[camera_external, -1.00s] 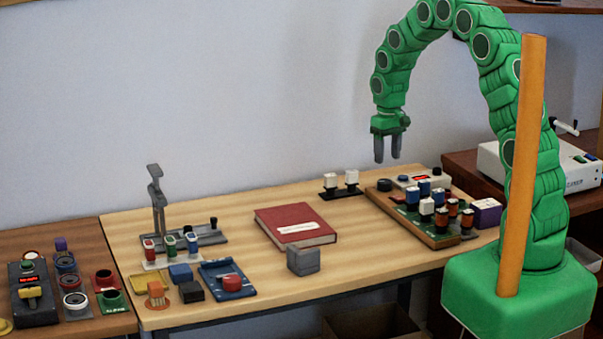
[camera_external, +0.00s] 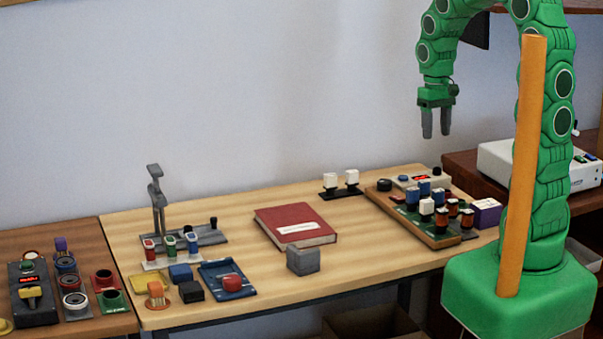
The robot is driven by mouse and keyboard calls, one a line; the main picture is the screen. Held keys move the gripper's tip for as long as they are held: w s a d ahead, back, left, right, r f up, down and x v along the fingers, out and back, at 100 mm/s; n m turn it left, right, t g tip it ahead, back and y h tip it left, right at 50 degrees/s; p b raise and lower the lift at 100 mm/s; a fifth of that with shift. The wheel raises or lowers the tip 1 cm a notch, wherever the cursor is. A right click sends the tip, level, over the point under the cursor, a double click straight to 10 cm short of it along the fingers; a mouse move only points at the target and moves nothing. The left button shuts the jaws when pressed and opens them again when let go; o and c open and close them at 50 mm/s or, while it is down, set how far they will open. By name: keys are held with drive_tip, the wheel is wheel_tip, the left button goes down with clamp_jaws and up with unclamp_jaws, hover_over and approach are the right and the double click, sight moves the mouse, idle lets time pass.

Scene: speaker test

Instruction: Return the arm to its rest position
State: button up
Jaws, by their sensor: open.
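My gripper (camera_external: 436,122) hangs at the end of my green arm in the upper right, fingers pointing down. Its two grey fingers are apart with nothing between them. It is in the air, above the right end of the wooden table (camera_external: 350,268), and touches nothing. The arm arches up from its green base at the lower right, and the top of the arch is cut off by the picture edge.
An orange post (camera_external: 522,165) stands in front of my arm. A wooden board (camera_external: 405,222) with several switches lies on the table's right, a red book (camera_external: 290,222) mid-table, a grey block (camera_external: 303,260) before it, a grey stand (camera_external: 157,200) at left. A white machine (camera_external: 500,160) stands far right.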

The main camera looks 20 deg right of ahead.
drive_tip(key=s+d+r, duration=0.1)
drive_tip(key=s+r, duration=0.1)
drive_tip(key=s, duration=1)
drive_tip(key=s+d+r+m+g, duration=0.1)
drive_tip(key=s, duration=1.1)
drive_tip(key=shift+d+r, duration=0.25)
drive_tip(key=shift+r, duration=0.1)
